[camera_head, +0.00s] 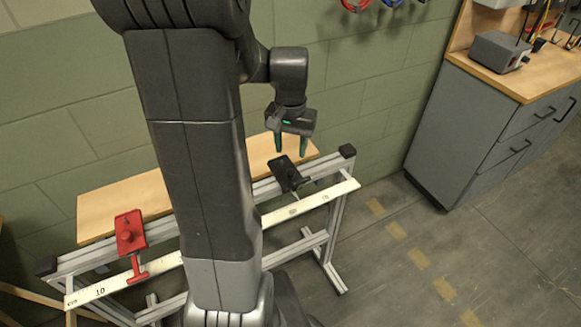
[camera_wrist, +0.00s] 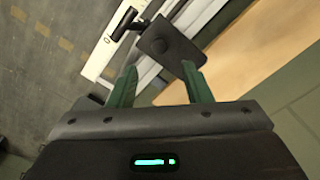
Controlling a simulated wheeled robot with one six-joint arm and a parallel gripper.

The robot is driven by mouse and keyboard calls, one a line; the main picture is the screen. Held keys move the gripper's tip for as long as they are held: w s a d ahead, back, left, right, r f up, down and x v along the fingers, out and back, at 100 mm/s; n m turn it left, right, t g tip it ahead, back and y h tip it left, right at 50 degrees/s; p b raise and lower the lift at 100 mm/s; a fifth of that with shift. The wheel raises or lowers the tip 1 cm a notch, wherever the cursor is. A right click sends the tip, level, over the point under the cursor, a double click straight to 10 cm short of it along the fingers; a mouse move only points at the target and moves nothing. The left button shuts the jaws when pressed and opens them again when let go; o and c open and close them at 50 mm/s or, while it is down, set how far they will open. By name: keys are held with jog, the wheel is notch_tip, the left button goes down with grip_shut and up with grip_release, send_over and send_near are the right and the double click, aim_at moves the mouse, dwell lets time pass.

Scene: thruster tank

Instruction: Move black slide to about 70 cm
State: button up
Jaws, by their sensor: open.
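The black slide (camera_head: 287,176) sits on the metal rail (camera_head: 165,251), toward its right end. In the wrist view the black slide (camera_wrist: 168,44) shows as a dark block with a knob and a side arm reaching the scale. The white scale (camera_head: 108,287) runs along the rail's front. A "10" is legible near its left end; the number near the black slide is too small to read. My gripper (camera_head: 291,147) is open and empty, pointing down just above the black slide. In the wrist view its fingertips (camera_wrist: 159,70) are apart, with the slide beyond them.
A red slide (camera_head: 130,232) stands on the rail's left part. A wooden shelf (camera_head: 112,208) runs behind the rail against the green wall. My arm hides the rail's middle. A grey cabinet (camera_head: 470,130) stands at right; the floor before it is clear.

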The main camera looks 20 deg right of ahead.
aim_at(291, 171)
notch_tip(291, 171, down, 8)
jog(key=shift+s+f, duration=0.1)
jog(key=shift+c, duration=0.3)
